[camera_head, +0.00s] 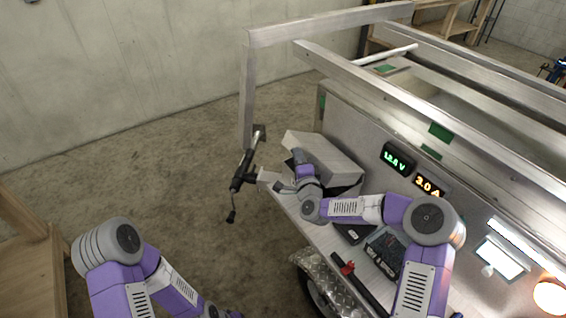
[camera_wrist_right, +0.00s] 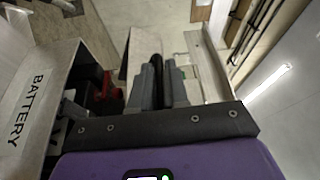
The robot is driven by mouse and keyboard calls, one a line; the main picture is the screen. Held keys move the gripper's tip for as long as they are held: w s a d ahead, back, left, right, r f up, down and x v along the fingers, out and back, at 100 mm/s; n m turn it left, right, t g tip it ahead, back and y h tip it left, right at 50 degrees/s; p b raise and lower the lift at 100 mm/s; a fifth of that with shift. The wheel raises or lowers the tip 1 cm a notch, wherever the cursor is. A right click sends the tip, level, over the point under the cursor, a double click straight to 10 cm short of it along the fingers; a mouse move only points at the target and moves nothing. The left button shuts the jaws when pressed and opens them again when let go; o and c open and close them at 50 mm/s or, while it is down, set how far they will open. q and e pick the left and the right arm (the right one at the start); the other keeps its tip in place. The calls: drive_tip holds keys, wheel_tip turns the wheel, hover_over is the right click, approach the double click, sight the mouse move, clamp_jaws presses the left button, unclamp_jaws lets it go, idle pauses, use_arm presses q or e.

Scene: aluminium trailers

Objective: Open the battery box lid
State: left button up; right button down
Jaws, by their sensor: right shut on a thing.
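The grey battery box lid (camera_head: 325,152) stands tilted at the trailer's front end in the head view, with a dark gap below it. In the right wrist view a pale panel marked BATTERY (camera_wrist_right: 28,105) is at left, beside a dark opening with a red part (camera_wrist_right: 106,88) inside. My right gripper (camera_head: 268,177) is at the box's left end. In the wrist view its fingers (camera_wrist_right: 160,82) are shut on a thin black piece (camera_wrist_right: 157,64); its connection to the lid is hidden. My left gripper is outside the head view; only its arm shows.
A trailer jack with a black crank (camera_head: 241,175) stands just left of my right gripper. Lit displays (camera_head: 397,160) are on the trailer's front panel. A dark device (camera_head: 385,250) and a red-ended bar (camera_head: 347,268) lie nearer. Open floor is at left.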

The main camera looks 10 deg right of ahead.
drive_tip(key=d+r+m+p, duration=0.1)
drive_tip(key=r, duration=0.1)
drive_tip(key=w+d+r+m+p, duration=0.1)
drive_tip(key=r, duration=0.1)
drive_tip(key=d+r+m+g+p, duration=0.1)
drive_tip(key=r, duration=0.1)
drive_tip(key=shift+w+d+r, duration=0.15)
drive_tip(key=shift+w+r, duration=0.1)
drive_tip(key=shift+w, duration=0.1)
drive_tip(key=w+d+r+m+g+p, duration=0.2)
drive_tip(key=w+d+r+m+p, duration=0.1)
drive_tip(key=d, duration=0.3)
drive_tip(key=shift+r+m+y, duration=0.4)
drive_tip(key=shift+r+m, duration=0.2)
drive_tip(key=shift+r, duration=0.3)
drive_tip(key=c, duration=1.5)
unclamp_jaws()
